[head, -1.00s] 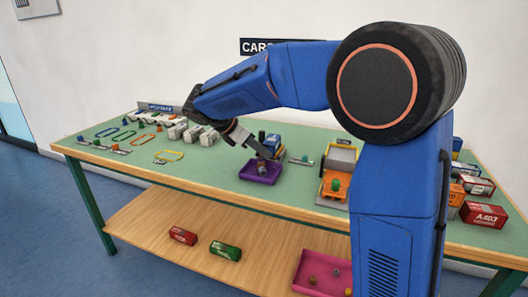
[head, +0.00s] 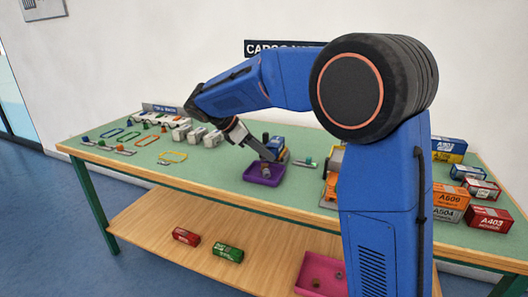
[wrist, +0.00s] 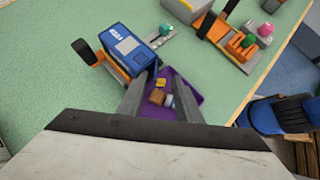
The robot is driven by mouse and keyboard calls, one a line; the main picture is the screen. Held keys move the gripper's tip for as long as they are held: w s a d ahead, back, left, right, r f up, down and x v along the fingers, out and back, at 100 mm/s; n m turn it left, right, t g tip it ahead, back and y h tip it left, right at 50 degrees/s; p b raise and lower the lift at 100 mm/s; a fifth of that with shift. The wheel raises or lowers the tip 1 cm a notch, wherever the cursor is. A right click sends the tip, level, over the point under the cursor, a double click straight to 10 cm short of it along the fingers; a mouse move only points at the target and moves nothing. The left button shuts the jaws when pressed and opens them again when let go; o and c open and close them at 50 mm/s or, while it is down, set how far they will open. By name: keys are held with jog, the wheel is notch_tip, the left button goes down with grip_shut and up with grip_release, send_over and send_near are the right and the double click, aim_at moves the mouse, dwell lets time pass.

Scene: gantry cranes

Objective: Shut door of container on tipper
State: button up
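The tipper (wrist: 93,52) shows in the wrist view as an orange body with dark wheels, carrying a blue container (wrist: 128,46) with a pale label. In the head view the container (head: 278,144) is partly hidden by my gripper. My gripper (wrist: 163,82) has its two grey fingers apart, with nothing seen held between them. The left finger is close to the container's near end; I cannot tell whether they touch. The door is not clearly visible, so I cannot tell how far it stands open. A purple tray (wrist: 196,99) with brown and yellow pieces lies beyond the fingers.
Stacked containers (head: 452,200) fill the table's right end. White vehicles (head: 180,132) stand behind to the left.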

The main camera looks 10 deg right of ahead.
dwell(0.3)
jog(key=n+t, duration=0.1)
jog(key=s+n+t, duration=0.1)
jog(key=n, duration=0.1)
jog(key=d+n+t+y, duration=0.1)
jog(key=shift+s+n+t, duration=0.3)
jog(key=shift+s+n, duration=0.1)
jog(key=n+t, duration=0.1)
jog(key=d+n+t+y, duration=0.1)
jog(key=n, duration=0.1)
jog(key=s+n+y, duration=0.1)
jog(key=shift+d+n+t, duration=0.25)
jog(key=shift+n+t, duration=0.05)
jog(key=shift+t, duration=0.1)
jog(key=v, duration=1.8)
jog(key=s+d+f+m+g+y, duration=0.2)
jog(key=s+d+f+m+y, duration=0.2)
jog(key=s+d+f+m, duration=1)
jog(key=s+m, duration=0.2)
jog(key=m, duration=0.2)
jog(key=shift+s+d+g, duration=0.3)
jog(key=shift+g, duration=0.1)
